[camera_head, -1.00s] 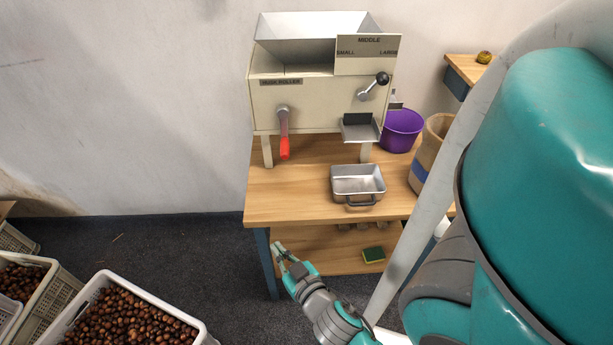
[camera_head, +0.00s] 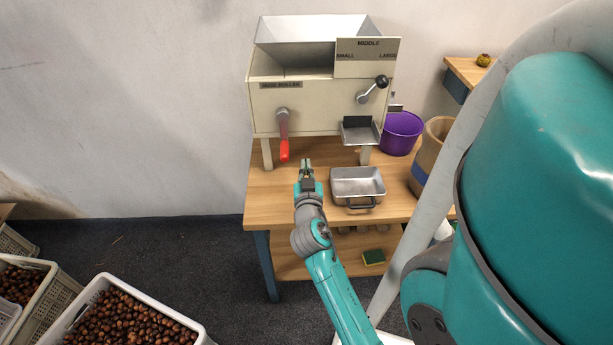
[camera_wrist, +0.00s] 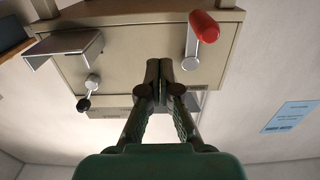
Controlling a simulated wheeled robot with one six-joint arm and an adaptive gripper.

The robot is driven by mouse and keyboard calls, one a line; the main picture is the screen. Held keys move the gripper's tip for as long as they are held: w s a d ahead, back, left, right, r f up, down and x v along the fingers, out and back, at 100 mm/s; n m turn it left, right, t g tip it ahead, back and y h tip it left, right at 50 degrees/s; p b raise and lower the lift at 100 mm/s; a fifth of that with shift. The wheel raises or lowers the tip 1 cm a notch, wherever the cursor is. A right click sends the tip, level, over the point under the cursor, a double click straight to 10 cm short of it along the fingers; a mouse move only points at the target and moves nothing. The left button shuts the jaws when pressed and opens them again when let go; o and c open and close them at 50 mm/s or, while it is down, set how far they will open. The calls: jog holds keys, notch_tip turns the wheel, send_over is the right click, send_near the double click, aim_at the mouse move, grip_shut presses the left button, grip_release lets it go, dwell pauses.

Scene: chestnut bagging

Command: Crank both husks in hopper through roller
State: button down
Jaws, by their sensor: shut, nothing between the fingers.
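The husk roller (camera_head: 300,107) is a cream box on legs on the wooden table, with a hopper (camera_head: 310,38) on top. Its crank (camera_head: 284,135) hangs down on the front left, with a red handle. No husks show in the visible part of the hopper; its bottom is hidden. My gripper (camera_head: 306,164) is shut and empty, in front of the machine, just below and right of the red handle and apart from it. In the wrist view the closed fingers (camera_wrist: 162,68) point at the machine's front, with the red handle (camera_wrist: 204,26) to their upper right.
A metal tray (camera_head: 358,184) stands right of my gripper below the chute (camera_head: 360,132). A black-knobbed lever (camera_head: 373,88) sits on the machine's right. A purple bucket (camera_head: 402,132) and brown container (camera_head: 431,145) stand further right. A sponge (camera_head: 374,257) lies on the lower shelf.

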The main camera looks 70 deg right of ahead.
jog(key=x, duration=0.9)
jog(key=w+a+r, duration=0.2)
jog(key=w+a, duration=0.1)
jog(key=w, duration=0.4)
jog(key=w+a+r, duration=0.2)
jog(key=w+a, duration=0.1)
jog(key=w, duration=0.3)
jog(key=s+d+r, duration=0.1)
jog(key=s+r, duration=0.2)
jog(key=r, duration=0.8)
jog(key=s+d, duration=0.4)
jog(key=s, duration=0.4)
jog(key=s+d+f, duration=0.1)
jog(key=s+f, duration=0.4)
jog(key=f, duration=0.6)
jog(key=r+v, duration=0.1)
jog(key=v, duration=1)
jog(key=shift+s, duration=0.45)
